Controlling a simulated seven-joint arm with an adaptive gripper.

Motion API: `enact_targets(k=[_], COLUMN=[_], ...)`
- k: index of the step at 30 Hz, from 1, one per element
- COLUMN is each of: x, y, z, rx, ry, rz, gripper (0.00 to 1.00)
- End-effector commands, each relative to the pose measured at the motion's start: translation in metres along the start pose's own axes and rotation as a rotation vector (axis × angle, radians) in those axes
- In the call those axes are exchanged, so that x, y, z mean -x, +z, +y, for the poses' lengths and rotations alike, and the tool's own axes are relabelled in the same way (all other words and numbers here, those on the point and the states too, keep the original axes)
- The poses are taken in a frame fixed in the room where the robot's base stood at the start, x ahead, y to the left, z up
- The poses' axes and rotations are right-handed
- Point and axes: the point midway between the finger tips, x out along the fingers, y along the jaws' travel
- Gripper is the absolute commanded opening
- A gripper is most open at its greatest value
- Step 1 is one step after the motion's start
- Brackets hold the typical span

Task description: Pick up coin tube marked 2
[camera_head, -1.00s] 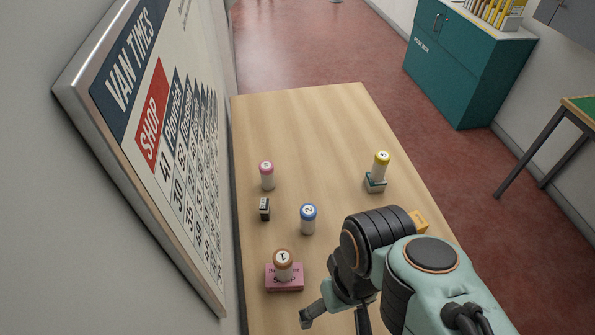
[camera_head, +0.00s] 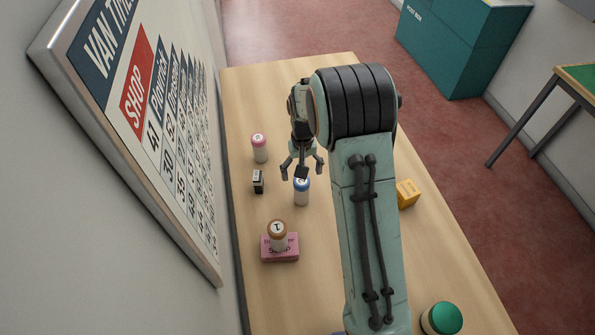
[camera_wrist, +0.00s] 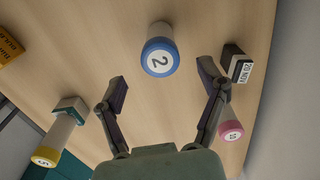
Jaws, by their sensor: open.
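The coin tube marked 2 (camera_head: 302,193) is white with a blue cap and stands upright on the wooden counter. In the wrist view its blue cap with a black 2 (camera_wrist: 160,58) faces me. My gripper (camera_head: 302,170) is open and empty, above and just beyond the tube in the head view, covering part of its cap. In the wrist view my fingers (camera_wrist: 163,88) are spread wide, and the tube lies ahead of the tips, between their lines. I see no contact.
A pink-capped tube (camera_head: 260,148) and small black stamp (camera_head: 258,181) stand left. A brown-capped tube marked 1 (camera_head: 278,238) stands on a pink box (camera_head: 269,254). A yellow-capped tube (camera_wrist: 58,138) sits on a teal block (camera_wrist: 70,107). A yellow box (camera_head: 408,193) and green-topped item (camera_head: 441,318) are right.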

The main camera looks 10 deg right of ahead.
Motion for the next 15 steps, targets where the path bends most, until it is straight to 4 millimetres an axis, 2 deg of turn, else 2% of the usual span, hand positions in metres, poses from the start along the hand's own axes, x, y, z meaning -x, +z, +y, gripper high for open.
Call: enact_targets(k=[9,15], x=[-0.049,-0.063], y=[0.002,0.001], z=[0.0,0.0], rx=[0.0,0.0], ry=[-0.001,-0.001], rz=[-0.006,-0.002], gripper=[0.73,0.73])
